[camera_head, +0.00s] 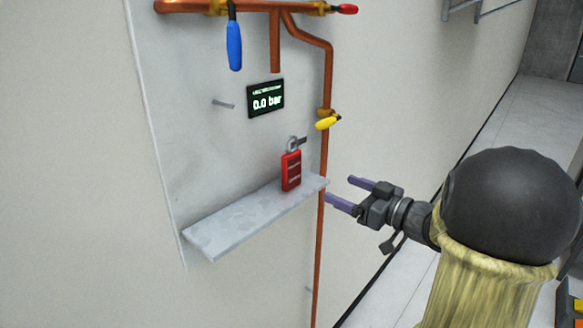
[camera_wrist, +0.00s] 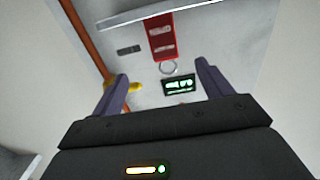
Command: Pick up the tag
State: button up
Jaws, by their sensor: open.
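The red tag (camera_head: 291,171) stands upright on the grey shelf (camera_head: 240,222), near its right end, against the panel. A metal ring (camera_head: 292,144) is at its top. In the wrist view the red tag (camera_wrist: 161,37) appears ahead between the fingers, with its ring (camera_wrist: 168,68) towards me. My gripper (camera_head: 345,192) is open and empty, right of the shelf and apart from the tag. Its two purple fingers also show in the wrist view (camera_wrist: 160,85). Nothing hides the tag.
A copper pipe (camera_head: 326,85) runs down the panel just right of the tag, with a yellow-handled valve (camera_head: 328,123). A display (camera_head: 266,98) reads 0.0 bar. A blue handle (camera_head: 234,45), a red handle (camera_head: 347,9) and a peg (camera_head: 223,104) are higher up. The shelf's left part is bare.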

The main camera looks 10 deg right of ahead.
jog(key=p, duration=0.4)
send_near(294, 168)
jog(key=x, duration=0.5)
jog(key=shift+w+d+f, duration=0.2)
jog(key=shift+w+f, duration=0.05)
jog(key=shift+w, duration=0.1)
jog(key=shift+w+a+f, duration=0.15)
jog(key=shift+w+a, duration=0.05)
jog(key=shift+w, duration=0.05)
jog(key=shift+s, duration=0.1)
jog(key=shift+w+a+r+p, duration=0.3)
jog(key=shift+w+a+p, duration=0.1)
jog(key=shift+p, duration=0.4)
jog(key=p+x, duration=0.2)
jog(key=x, duration=0.2)
jog(key=shift+s+a+r+p, duration=0.1)
jog(key=shift+p, duration=0.3)
